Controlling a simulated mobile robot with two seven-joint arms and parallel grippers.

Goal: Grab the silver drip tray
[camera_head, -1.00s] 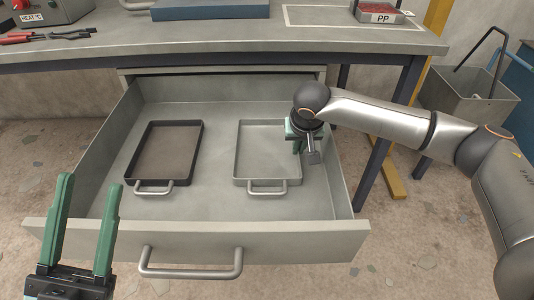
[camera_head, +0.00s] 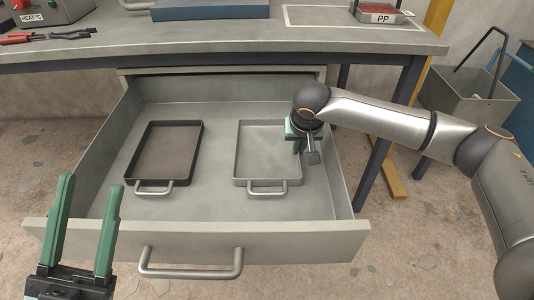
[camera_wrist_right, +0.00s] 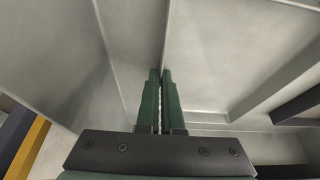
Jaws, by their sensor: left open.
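The silver drip tray (camera_head: 268,150) lies flat in the right half of the open drawer (camera_head: 210,205), its handle (camera_head: 267,190) toward the drawer front. My right gripper (camera_head: 299,147) reaches down at the tray's right wall. In the right wrist view, its two green fingers (camera_wrist_right: 161,75) are close together, with the thin wall of the silver drip tray (camera_wrist_right: 225,55) running between their tips. The fingers look shut on that wall. My left gripper (camera_head: 92,182) is open and empty, near the drawer's front left corner, away from the tray.
A dark tray (camera_head: 166,152) with a handle lies left of the silver one, with a gap between them. The drawer's right wall (camera_head: 341,180) is close to my right gripper. The workbench (camera_head: 240,42) overhangs the drawer's back. A grey bin (camera_head: 470,97) stands at right.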

